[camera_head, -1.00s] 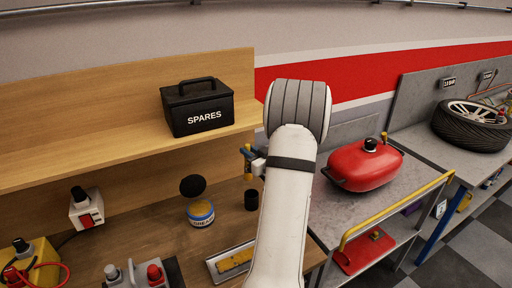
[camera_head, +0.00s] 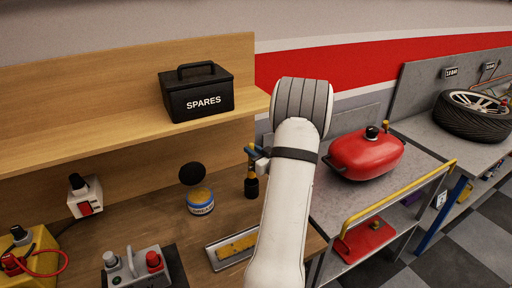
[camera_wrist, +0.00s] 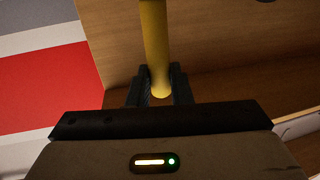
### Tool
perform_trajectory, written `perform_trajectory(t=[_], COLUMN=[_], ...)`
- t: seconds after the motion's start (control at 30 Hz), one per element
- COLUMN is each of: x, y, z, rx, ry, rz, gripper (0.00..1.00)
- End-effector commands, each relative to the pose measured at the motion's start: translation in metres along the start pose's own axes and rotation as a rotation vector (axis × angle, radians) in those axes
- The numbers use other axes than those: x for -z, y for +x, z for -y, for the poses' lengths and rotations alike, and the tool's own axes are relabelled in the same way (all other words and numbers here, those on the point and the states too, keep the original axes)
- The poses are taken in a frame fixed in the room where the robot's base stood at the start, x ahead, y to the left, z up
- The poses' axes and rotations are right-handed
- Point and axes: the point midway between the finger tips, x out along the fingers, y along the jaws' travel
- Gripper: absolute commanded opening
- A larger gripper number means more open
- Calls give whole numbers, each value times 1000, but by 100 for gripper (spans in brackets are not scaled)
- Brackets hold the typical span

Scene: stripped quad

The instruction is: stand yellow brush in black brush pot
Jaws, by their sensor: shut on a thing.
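The yellow brush (camera_wrist: 155,45) is held between the two dark fingers of my gripper (camera_wrist: 158,92) in the wrist view. In the head view my gripper (camera_head: 254,152) is partly hidden behind my arm, and the brush (camera_head: 252,168) hangs roughly upright below it. The black brush pot (camera_head: 251,188) stands on the wooden bench directly below the brush. The brush's lower end meets the pot's top in the picture. I cannot tell whether it is inside the rim or just above or behind it.
An open jar (camera_head: 200,202) with a blue label stands left of the pot. A shallow tray (camera_head: 234,246) with a yellow item lies in front. A black SPARES box (camera_head: 197,92) sits on the shelf above.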

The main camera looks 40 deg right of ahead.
Motion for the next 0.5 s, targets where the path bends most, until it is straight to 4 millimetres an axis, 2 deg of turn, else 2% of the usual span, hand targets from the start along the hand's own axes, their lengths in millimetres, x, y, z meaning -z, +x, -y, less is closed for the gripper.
perform_trajectory(t=[0.1, 0.5], x=[-14, -46], y=[0, 0], z=[0, -1], rx=[0, -1], ry=[-1, -1], rz=[-1, -1], gripper=[0, 0])
